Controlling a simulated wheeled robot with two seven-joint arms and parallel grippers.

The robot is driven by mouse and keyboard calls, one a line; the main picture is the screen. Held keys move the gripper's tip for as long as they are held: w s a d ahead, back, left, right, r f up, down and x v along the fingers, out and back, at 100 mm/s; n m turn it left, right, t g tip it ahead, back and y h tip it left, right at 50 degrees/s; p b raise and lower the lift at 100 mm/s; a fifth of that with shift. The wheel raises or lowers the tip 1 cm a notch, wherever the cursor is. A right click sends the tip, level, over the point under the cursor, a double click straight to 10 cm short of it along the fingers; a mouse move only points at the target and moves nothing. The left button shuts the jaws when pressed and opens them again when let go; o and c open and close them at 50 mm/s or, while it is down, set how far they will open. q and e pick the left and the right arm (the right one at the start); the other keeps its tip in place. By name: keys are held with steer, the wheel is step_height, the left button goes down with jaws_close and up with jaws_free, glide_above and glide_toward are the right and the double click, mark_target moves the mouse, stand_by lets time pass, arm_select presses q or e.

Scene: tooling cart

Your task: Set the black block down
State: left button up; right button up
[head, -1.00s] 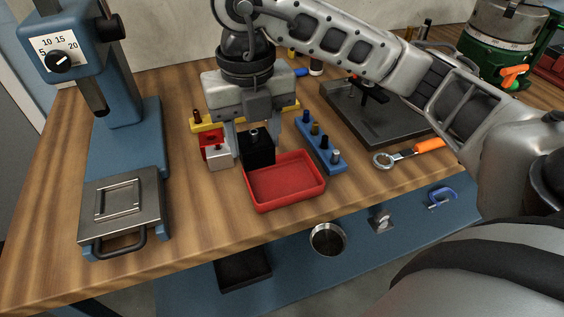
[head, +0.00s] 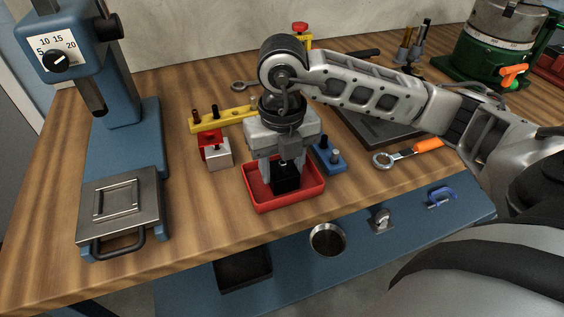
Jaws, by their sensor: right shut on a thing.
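The black block (head: 286,183) is between the fingers of my right gripper (head: 282,172), which is shut on it. The block is over or inside the red tray (head: 257,204); I cannot tell whether it touches the tray's floor. The gripper points down, and its body hides the back part of the tray. My left gripper is not in view.
A silver block and a red block (head: 212,138) stand left of the tray, by a yellow rack (head: 231,118). A blue rack (head: 327,158) with pegs is close on the tray's right, partly hidden. A blue press (head: 124,140) stands at left. The wood in front is clear.

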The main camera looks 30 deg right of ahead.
steer(key=shift+f, duration=0.15)
steer(key=o, duration=1.1)
steer(key=shift+r, duration=0.2)
arm_select(q)
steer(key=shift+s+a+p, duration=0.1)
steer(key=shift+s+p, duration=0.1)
steer(key=shift+p, duration=0.35)
arm_select(e)
step_height(320, 180, up, 12)
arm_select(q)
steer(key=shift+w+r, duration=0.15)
